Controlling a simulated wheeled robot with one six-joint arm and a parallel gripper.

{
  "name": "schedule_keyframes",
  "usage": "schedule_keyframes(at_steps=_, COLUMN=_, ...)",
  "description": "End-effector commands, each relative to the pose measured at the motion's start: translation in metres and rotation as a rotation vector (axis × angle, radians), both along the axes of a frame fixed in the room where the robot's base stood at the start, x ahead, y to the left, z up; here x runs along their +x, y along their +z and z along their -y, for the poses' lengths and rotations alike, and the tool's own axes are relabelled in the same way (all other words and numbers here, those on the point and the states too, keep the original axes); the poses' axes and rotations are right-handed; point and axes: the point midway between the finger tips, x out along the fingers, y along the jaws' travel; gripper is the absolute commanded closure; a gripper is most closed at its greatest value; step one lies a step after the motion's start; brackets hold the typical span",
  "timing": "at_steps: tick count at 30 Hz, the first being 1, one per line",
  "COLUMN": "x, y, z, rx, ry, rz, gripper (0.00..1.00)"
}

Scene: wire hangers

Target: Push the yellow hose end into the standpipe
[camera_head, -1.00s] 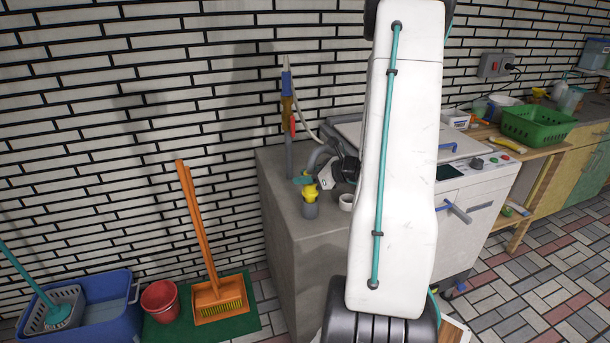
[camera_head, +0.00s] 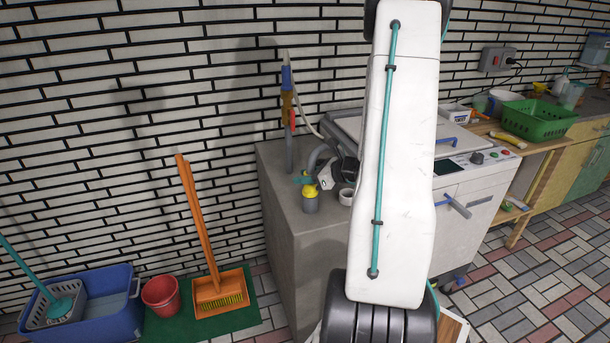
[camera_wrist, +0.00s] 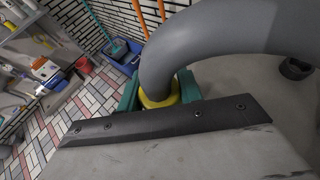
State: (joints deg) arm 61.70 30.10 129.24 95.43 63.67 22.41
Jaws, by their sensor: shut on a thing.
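The grey hose (camera_wrist: 215,32) bends over and down to its yellow end (camera_wrist: 160,98), which sits between the teal fingers of my gripper (camera_wrist: 158,92) in the wrist view. In the head view the yellow end (camera_head: 310,191) shows at the mouth of the grey standpipe (camera_head: 311,204), with the teal fingers (camera_head: 304,178) just above and behind it. How deep it sits in the pipe I cannot tell. The standpipe's mouth is hidden in the wrist view. My gripper is shut on the hose end. My white arm hides part of the worktop.
The standpipe stands on a grey block (camera_head: 293,225). A white machine (camera_head: 465,195) stands at right. The broom (camera_head: 220,290), red bucket (camera_head: 160,295) and blue tub (camera_head: 110,285) are on the floor at left.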

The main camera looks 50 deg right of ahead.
Motion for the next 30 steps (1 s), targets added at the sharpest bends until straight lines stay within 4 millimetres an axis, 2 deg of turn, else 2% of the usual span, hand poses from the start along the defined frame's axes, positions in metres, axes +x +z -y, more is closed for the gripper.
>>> schedule_keyframes(at_steps=5, x=0.0, y=-0.004, z=0.0, rx=0.001, ry=0.0, rz=0.0, gripper=1.0)
schedule_keyframes(at_steps=6, x=0.0, y=-0.003, z=0.0, rx=0.001, ry=0.0, rz=0.0, gripper=0.53)
schedule_keyframes(at_steps=8, x=0.0, y=-0.003, z=0.0, rx=0.0, ry=0.0, rz=0.0, gripper=0.39)
schedule_keyframes(at_steps=19, x=-0.006, y=0.0, z=0.002, rx=-0.001, ry=-0.002, rz=0.0, gripper=0.39)
schedule_keyframes(at_steps=30, x=-0.059, y=0.022, z=0.015, rx=-0.001, ry=-0.004, rz=0.0, gripper=0.39)
